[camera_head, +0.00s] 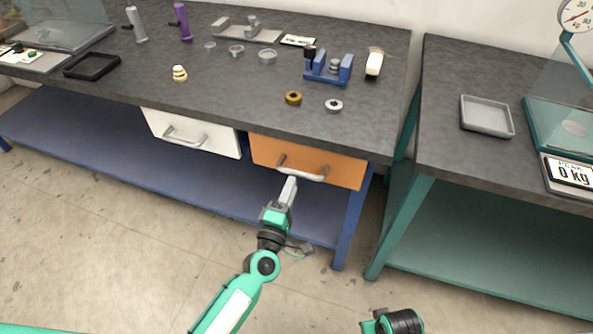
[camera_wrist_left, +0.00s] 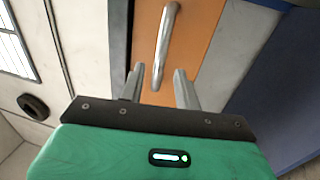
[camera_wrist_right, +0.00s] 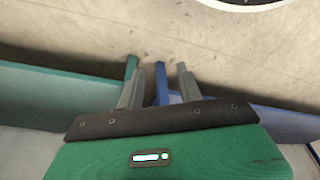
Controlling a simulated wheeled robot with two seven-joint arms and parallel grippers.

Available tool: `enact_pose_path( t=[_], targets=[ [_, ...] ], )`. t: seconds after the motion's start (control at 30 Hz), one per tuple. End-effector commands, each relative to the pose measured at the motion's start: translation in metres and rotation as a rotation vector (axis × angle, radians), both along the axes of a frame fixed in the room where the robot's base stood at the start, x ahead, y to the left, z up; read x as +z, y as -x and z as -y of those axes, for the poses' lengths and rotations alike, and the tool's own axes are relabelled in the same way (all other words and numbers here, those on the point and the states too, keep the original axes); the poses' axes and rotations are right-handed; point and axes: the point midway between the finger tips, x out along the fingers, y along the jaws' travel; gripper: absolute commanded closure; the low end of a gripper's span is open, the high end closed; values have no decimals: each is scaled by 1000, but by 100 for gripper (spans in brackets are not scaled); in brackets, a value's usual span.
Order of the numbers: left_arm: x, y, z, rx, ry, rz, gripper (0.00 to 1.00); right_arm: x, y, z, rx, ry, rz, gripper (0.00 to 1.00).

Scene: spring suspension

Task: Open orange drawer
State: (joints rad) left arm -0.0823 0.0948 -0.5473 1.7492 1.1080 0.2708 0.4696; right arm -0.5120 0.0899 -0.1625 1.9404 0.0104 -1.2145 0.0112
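The orange drawer (camera_head: 335,167) is closed under the right part of the dark-topped workbench. Its silver bar handle (camera_head: 302,172) sits on the front; the handle also shows in the left wrist view (camera_wrist_left: 165,45). My left gripper (camera_head: 290,184) is just in front of the handle, near its left part in the head view. In the left wrist view its two fingers (camera_wrist_left: 158,88) are apart, with the near end of the handle between them and no clear contact. My right gripper (camera_wrist_right: 160,85) has its fingers apart and empty, away from the drawer, over the floor.
A white drawer (camera_head: 192,132) with its own handle is left of the orange one. A blue table leg (camera_head: 352,225) stands right of the drawer. A teal-framed table (camera_head: 480,180) is further right. The floor before the drawers is clear.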

Motion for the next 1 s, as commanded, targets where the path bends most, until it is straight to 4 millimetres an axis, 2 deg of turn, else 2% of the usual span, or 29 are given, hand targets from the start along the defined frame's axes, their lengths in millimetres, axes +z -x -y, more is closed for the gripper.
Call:
enact_pose_path(
  t=[0.1, 0.3, 0.5, 0.73, 0.77, 0.9, 1.0],
  targets=[
    [6, -22, 7, 1, 0, 1, 67, -3, 1, 0, 0, 1, -4, 64],
    [9, -45, 15, 0, 0, 0, 67, -6, 2, 1, 0, 2, -10, 64],
    [10, -53, 17, 0, -1, 0, 67, -7, 2, 1, 0, 2, -9, 64],
    [10, -53, 17, 0, -1, -1, 67, -7, 1, 1, 0, 2, -8, 64],
    [10, -53, 17, 0, -1, -1, 71, -7, 1, 1, 0, 2, -8, 64],
    [10, -53, 17, 0, -1, -1, 98, -7, 0, 0, 0, 2, -6, 64],
    [10, -53, 17, 0, -1, -1, 100, -7, 0, 0, 0, 2, -5, 64]
  ],
)
